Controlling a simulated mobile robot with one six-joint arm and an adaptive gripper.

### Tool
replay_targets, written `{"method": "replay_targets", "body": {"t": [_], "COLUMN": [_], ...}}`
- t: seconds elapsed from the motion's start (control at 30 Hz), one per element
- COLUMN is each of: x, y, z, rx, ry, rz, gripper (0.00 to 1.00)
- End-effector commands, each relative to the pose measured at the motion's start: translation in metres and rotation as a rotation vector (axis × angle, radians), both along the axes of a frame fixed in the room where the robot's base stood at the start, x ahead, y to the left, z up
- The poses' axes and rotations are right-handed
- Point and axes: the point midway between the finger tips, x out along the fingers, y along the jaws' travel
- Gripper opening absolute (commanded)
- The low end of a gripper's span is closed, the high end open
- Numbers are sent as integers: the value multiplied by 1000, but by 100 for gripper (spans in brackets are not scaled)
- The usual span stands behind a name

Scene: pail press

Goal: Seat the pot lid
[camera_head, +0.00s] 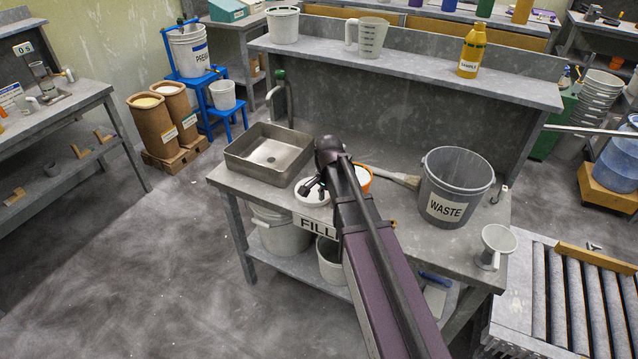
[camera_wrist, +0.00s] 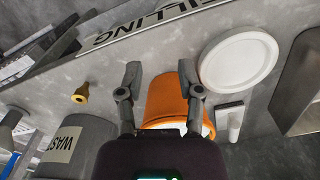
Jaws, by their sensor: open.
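The white round lid (camera_wrist: 240,62) lies flat on the grey bench, beside the orange pot (camera_wrist: 172,98). In the head view the lid (camera_head: 309,197) is at the bench's front edge, partly covered by my gripper (camera_head: 312,186). The pot (camera_head: 363,172) shows only in part behind my arm, with a pale top. In the wrist view my gripper (camera_wrist: 158,68) is open, its fingers appearing on either side of the pot. Nothing is held. I cannot tell the gap between fingers and pot; my wrist hides part of the pot.
A grey WASTE pail (camera_head: 457,187) stands to the right, with a brush (camera_head: 395,177) left of it. A metal sink (camera_head: 269,153) is on the left. A white funnel-like vessel (camera_head: 492,249) stands at the right front corner. A raised shelf (camera_head: 400,68) runs along the back.

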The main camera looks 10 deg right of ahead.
Motion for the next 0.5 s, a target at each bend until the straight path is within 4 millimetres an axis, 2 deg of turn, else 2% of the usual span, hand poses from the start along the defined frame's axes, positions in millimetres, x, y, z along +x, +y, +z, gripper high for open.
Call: {"method": "replay_targets", "body": {"t": [0.03,0.2,0.33,0.5], "x": [20,58,79,92], "y": [3,9,12,14], "z": [-3,-7,-9,-10], "rx": [0,0,0,0], "ry": [0,0,0,0], "rz": [-72,-316,-458,-563], "gripper": [47,47,47,47]}}
